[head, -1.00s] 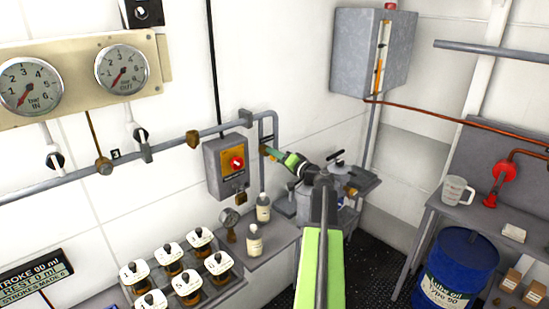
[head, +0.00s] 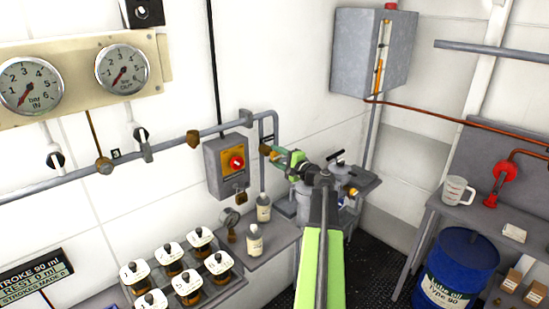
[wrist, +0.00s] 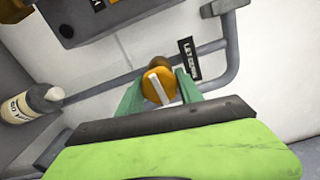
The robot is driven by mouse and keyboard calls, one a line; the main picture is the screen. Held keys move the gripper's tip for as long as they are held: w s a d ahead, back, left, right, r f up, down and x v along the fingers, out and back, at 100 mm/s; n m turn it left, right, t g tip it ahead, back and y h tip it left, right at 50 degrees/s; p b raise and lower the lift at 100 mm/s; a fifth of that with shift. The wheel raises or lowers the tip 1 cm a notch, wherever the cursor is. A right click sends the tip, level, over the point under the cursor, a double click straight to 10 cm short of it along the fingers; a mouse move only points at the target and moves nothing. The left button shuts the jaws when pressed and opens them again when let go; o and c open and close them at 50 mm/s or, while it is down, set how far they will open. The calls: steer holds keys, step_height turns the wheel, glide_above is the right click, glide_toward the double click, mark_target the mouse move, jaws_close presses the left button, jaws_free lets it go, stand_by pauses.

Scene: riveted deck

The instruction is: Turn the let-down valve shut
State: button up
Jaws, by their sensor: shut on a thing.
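The let-down valve shows in the wrist view as a round orange-brown knob (wrist: 151,92) with a white bar across its face. The bar lies roughly across the run of the pipe behind it. A dark label (wrist: 189,59) sits just right of the knob, its print too small to read fully. My gripper (wrist: 159,89) is shut on the knob, one green finger on each side. In the head view the knob (head: 265,149) is small and partly hidden by my green gripper (head: 272,153).
A grey box with a red knob (head: 236,162) hangs left of the valve. Small bottles (head: 255,241) and several capped jars (head: 187,286) stand below. A grey wall cabinet (head: 372,52) and a blue drum (head: 457,270) are to the right.

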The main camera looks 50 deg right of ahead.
steer(key=shift+m, duration=0.5)
steer(key=o, duration=1.4)
steer(key=shift+s, duration=0.2)
steer(key=s+a, duration=0.1)
steer(key=s, duration=1.6)
steer(key=shift+a, duration=0.1)
